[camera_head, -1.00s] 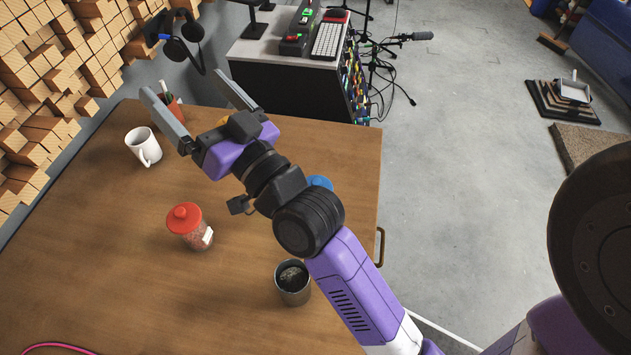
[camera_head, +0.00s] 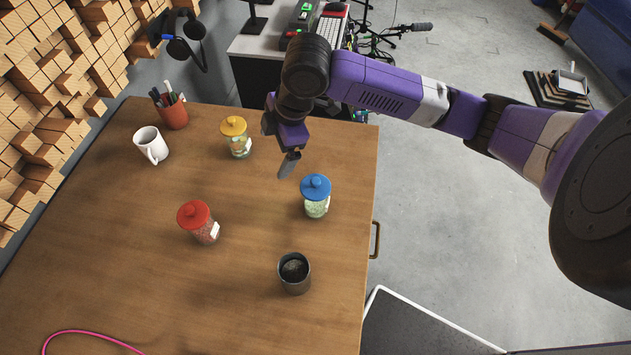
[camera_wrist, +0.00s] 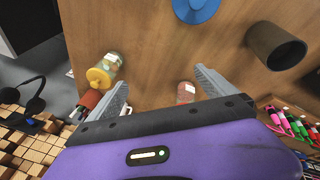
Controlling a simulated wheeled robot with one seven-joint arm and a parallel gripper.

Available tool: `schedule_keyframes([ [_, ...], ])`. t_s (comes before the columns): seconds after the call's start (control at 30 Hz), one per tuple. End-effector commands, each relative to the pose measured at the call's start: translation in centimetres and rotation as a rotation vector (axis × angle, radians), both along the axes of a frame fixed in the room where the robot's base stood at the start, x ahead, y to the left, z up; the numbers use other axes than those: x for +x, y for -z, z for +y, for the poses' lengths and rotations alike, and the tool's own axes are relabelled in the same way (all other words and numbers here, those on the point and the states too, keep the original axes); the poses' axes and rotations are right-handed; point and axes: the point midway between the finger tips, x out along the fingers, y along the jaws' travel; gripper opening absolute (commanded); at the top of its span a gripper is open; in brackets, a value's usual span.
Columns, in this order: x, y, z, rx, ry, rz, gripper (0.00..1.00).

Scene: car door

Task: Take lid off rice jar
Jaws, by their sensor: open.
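Three clear jars with knobbed lids stand upright on the wooden table (camera_head: 120,270). The blue-lidded jar (camera_head: 316,205) holds pale greenish-white contents, the yellow-lidded jar (camera_head: 238,145) holds pale mixed contents, and the red-lidded jar (camera_head: 205,231) holds reddish grains. Their labels are too small to read, so I cannot tell which holds rice. All three lids are on. My gripper (camera_head: 288,166) points down above the table, between the yellow- and blue-lidded jars, touching neither. In the wrist view its fingers (camera_wrist: 160,80) are spread and empty, with the blue lid (camera_wrist: 195,8) at the top edge.
A dark open canister (camera_head: 294,274) stands in front of the blue-lidded jar. A white mug (camera_head: 150,145) and a red pen pot (camera_head: 172,113) are at the back left. A pink cable (camera_head: 90,335) lies at the front. The table's middle is clear.

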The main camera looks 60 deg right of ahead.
Motion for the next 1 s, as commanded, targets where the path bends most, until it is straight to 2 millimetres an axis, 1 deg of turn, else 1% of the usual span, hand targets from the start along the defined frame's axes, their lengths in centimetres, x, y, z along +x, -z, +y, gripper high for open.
schedule_keyframes([
  [0.03, -2.4, 1.2, -0.9, -0.035, -0.028, 0.100, 0.96],
  [0.1, -4.9, 2.1, -1.5, -0.062, -0.066, 0.204, 0.96],
  [0.2, -6.9, 2.6, -1.9, -0.081, -0.106, 0.290, 0.96],
  [0.23, -7.3, 2.7, -1.9, -0.085, -0.114, 0.305, 0.96],
  [0.37, -7.9, 3.5, -2.1, -0.091, -0.130, 0.329, 0.96],
  [0.63, -8.2, 6.0, -2.2, -0.091, -0.128, 0.326, 0.96],
  [0.83, -8.9, 8.9, -2.4, -0.091, -0.128, 0.327, 0.96],
  [1.0, -8.8, 10.3, -2.3, -0.092, -0.128, 0.324, 0.96],
])
